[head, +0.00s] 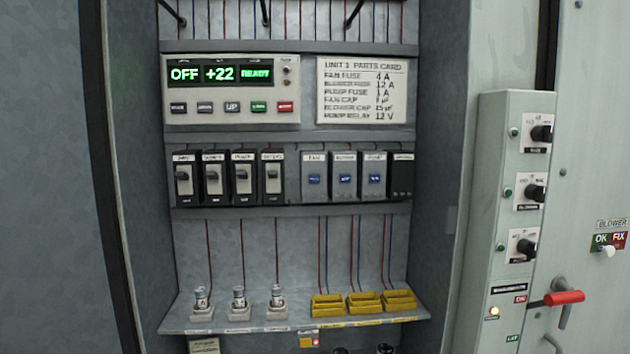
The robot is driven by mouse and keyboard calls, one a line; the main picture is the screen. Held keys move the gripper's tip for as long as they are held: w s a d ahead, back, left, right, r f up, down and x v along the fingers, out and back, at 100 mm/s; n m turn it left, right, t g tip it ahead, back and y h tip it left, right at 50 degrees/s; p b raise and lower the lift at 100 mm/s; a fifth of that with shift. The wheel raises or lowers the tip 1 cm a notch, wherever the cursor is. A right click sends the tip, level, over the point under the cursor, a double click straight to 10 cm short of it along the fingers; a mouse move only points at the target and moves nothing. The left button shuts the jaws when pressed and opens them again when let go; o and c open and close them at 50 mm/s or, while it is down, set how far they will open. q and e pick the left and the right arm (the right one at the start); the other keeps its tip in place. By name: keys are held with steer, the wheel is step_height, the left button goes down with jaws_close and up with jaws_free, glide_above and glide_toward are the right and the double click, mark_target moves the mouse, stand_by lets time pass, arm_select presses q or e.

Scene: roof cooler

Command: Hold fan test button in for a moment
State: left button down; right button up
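A row of modules sits on the middle rail of the open cabinet. The grey module labelled FAN (314,177) has a small blue button (314,180) on its face. Similar grey modules with blue buttons stand to its right: the blower module (344,177) and the pump module (374,177). No part clearly marked as a test button can be read, so I cannot tell for certain that this blue button is the fan test one. Neither of my grippers is in view, and nothing touches the modules.
The display panel (232,116) reads OFF, +22 and READY. A parts card (362,90) hangs beside it. Black breakers (213,190) stand left of the FAN module. The lower shelf (300,322) holds fuses and yellow holders. A knob box (500,200) and red handle (565,298) are at right.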

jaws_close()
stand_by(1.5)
